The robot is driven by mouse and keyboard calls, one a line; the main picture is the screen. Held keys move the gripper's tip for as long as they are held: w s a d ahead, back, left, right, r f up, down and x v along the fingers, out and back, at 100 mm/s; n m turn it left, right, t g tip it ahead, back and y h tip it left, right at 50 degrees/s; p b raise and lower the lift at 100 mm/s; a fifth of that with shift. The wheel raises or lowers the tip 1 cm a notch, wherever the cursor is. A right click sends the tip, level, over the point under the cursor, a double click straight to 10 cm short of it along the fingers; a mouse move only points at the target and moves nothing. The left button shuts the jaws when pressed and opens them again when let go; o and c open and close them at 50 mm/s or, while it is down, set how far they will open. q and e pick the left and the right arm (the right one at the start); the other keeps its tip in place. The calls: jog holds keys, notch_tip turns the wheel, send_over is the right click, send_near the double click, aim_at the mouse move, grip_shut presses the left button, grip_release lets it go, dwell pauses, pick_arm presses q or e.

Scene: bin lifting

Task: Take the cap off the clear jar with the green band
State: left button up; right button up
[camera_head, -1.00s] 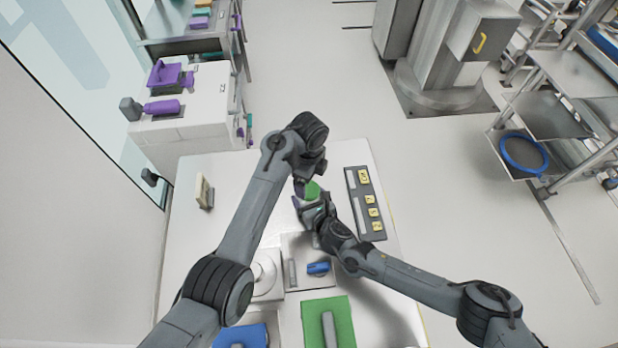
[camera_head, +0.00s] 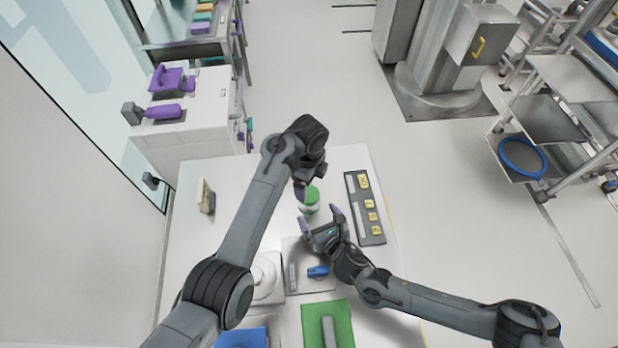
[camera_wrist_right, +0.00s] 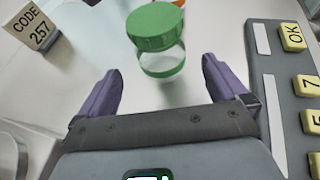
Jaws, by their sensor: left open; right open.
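The clear jar with the green band (camera_wrist_right: 162,60) stands upright on the white table, with its green cap (camera_wrist_right: 153,25) on top. In the head view the jar (camera_head: 310,207) is at mid-table, its cap showing as a green disc. My right gripper (camera_head: 319,217) is open and empty just in front of the jar; in the right wrist view its purple fingers (camera_wrist_right: 160,70) point toward the jar, apart from it. My left gripper (camera_head: 300,191) is open, at the jar's left side near the cap; my left wrist hides most of it. I cannot tell whether it touches the jar.
A grey keypad panel (camera_head: 351,210) with yellow keys lies right of the jar. A sign reading "CODE 257" (camera_wrist_right: 35,27) stands at the left. A tray with a blue item (camera_head: 318,271), a green mat (camera_head: 345,325) and a blue mat (camera_head: 255,337) lie in front.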

jog(key=shift+v, duration=1.45)
jog(key=shift+c, duration=0.4)
jog(key=shift+r, duration=0.1)
